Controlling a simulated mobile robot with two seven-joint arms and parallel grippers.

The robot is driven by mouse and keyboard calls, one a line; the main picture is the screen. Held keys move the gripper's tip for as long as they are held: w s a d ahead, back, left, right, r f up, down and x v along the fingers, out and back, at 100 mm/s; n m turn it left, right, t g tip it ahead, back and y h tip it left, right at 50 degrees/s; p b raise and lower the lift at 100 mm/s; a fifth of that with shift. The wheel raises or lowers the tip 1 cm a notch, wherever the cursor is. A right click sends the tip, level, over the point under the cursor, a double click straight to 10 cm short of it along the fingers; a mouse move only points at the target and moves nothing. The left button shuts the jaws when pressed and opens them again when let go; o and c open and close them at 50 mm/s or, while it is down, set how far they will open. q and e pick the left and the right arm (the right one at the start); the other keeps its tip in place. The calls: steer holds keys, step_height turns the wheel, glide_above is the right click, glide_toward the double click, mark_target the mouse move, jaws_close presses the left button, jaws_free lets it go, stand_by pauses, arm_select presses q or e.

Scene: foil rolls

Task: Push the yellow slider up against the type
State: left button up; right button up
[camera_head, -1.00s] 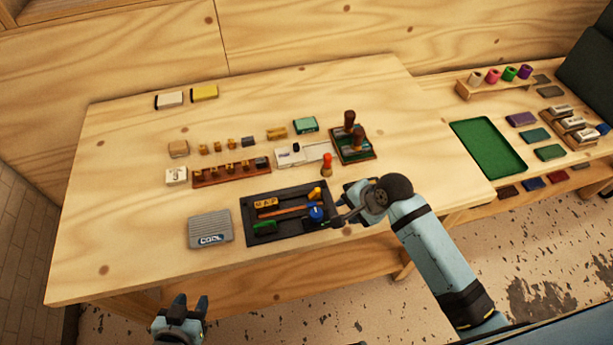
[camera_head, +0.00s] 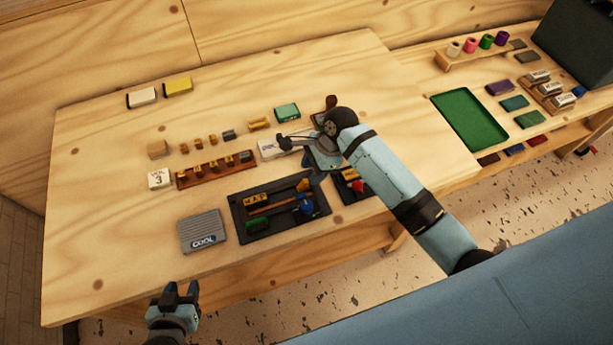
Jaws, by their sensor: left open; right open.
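The yellow slider (camera_head: 303,185) appears to be the small yellow piece at the upper right of a dark tray (camera_head: 240,222). Yellow type tiles reading MAP (camera_head: 257,199) sit in the tray to its left, with a visible gap between. My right gripper (camera_head: 297,152) is open, above and behind the tray, apart from the slider. It partly covers a white block (camera_head: 270,149). My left gripper (camera_head: 181,290) is open, in front of the table edge.
Behind are a brown rack (camera_head: 215,170) of small pieces and a green box (camera_head: 287,112). A dark piece with red and yellow parts (camera_head: 350,184) lies right of the tray. The table's left side is clear.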

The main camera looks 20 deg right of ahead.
mark_target(306, 180)
steer(key=shift+x, duration=2.1)
steer(key=shift+c, duration=0.4)
jaws_close()
steer(key=shift+a, duration=2.2)
steer(key=shift+o, duration=0.4)
jaws_free()
steer(key=shift+d, duration=0.1)
steer(key=shift+r, duration=0.1)
steer(key=v, duration=1.3)
steer(key=shift+d+r+b, duration=0.15)
steer(key=shift+r+b, duration=0.1)
steer(key=shift+b, duration=0.1)
